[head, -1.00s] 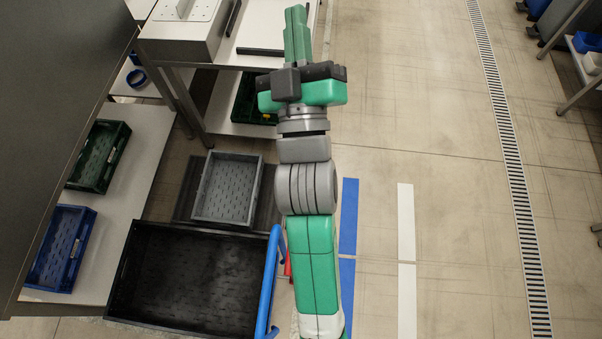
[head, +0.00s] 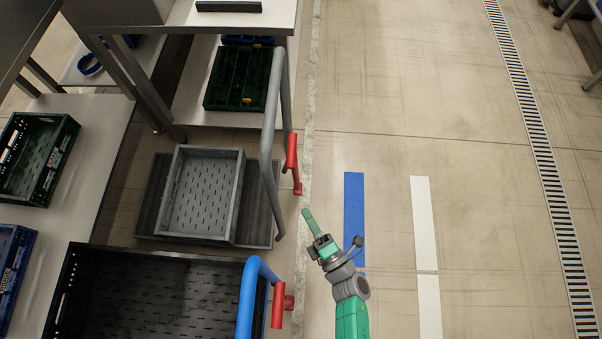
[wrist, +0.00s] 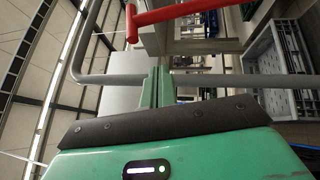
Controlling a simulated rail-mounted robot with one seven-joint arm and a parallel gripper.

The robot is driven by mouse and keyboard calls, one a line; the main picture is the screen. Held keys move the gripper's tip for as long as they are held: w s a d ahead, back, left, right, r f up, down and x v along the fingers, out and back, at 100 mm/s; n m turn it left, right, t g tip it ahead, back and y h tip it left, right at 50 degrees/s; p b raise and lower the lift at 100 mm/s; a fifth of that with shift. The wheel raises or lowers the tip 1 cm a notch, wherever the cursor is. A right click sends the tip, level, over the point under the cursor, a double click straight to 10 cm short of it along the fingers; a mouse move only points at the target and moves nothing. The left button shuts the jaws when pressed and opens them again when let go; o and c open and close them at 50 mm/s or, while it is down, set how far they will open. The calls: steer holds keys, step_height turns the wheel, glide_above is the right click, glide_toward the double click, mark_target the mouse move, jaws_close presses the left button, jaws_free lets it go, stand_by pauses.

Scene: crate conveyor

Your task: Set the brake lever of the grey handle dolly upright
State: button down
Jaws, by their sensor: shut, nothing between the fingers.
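The grey handle dolly (head: 262,222) stands on the floor with a grey tubular handle (head: 269,150) on its right side. Its red brake lever (head: 292,152) sits beside the right side of that handle; I cannot tell its exact tilt. My gripper (head: 307,214) is shut and empty, its fingertips just below and right of the lever's lower end, apart from it in the head view. In the wrist view the closed fingers (wrist: 157,86) point towards the grey handle tube (wrist: 105,79). The red lever (wrist: 180,12) crosses the top of that view.
A grey crate (head: 239,195) rests on the dolly. Nearer stands a black crate (head: 165,250) beside a blue handle (head: 247,300) with another red lever (head: 278,306). A bench with green crates stands beyond. The floor to the right, with blue and white strips, is clear.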

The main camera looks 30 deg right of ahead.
steer(key=w+d+r+b, duration=0.2)
steer(key=w+b, duration=0.1)
steer(key=w, duration=0.9)
steer(key=shift+w+r, duration=0.15)
steer(key=shift+r, duration=0.15)
